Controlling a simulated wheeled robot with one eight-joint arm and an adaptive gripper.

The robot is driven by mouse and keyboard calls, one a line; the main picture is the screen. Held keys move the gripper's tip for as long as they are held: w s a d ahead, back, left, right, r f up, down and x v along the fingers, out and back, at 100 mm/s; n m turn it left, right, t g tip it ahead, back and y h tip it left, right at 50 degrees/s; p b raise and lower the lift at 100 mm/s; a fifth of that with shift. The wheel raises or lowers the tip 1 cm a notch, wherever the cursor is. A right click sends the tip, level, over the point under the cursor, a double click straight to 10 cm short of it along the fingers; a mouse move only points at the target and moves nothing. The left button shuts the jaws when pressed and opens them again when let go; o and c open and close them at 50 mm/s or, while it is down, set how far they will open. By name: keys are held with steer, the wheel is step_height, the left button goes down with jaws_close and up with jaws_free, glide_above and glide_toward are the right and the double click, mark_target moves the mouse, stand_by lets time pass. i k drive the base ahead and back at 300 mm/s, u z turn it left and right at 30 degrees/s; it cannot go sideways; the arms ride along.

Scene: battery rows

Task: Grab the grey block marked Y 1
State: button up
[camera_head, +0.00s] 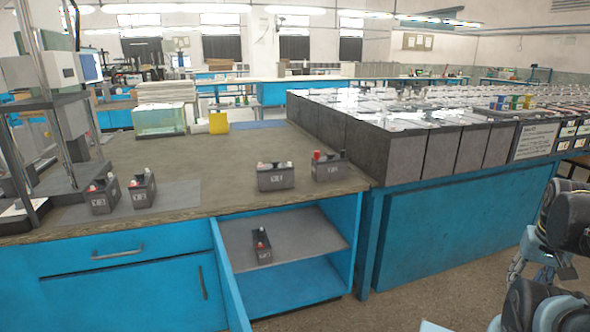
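Several small dark grey blocks with red and pale caps on top and white front marks are in view. Two stand at the left of the worktop, a left one (103,195) and its neighbour (143,189). Two stand near the right end, a wider one (275,177) and one by the corner (328,167). Another block (262,247) sits on the shelf inside the open cabinet. The marks are too small to read surely, so I cannot tell which is Y 1. My gripper (540,272) appears at the lower right, away from all blocks; its finger opening is unclear.
The worktop (215,165) has free room in its middle. The blue cabinet door (229,275) stands open below it. Large grey batteries (400,155) fill the blue bench at right. A yellow object (218,123) and a glass tank (159,119) stand behind. Open floor lies in front.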

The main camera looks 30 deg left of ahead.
mark_target(330, 167)
steer(key=u, duration=0.6)
steer(key=i, duration=1.05)
steer(key=u, duration=0.5)
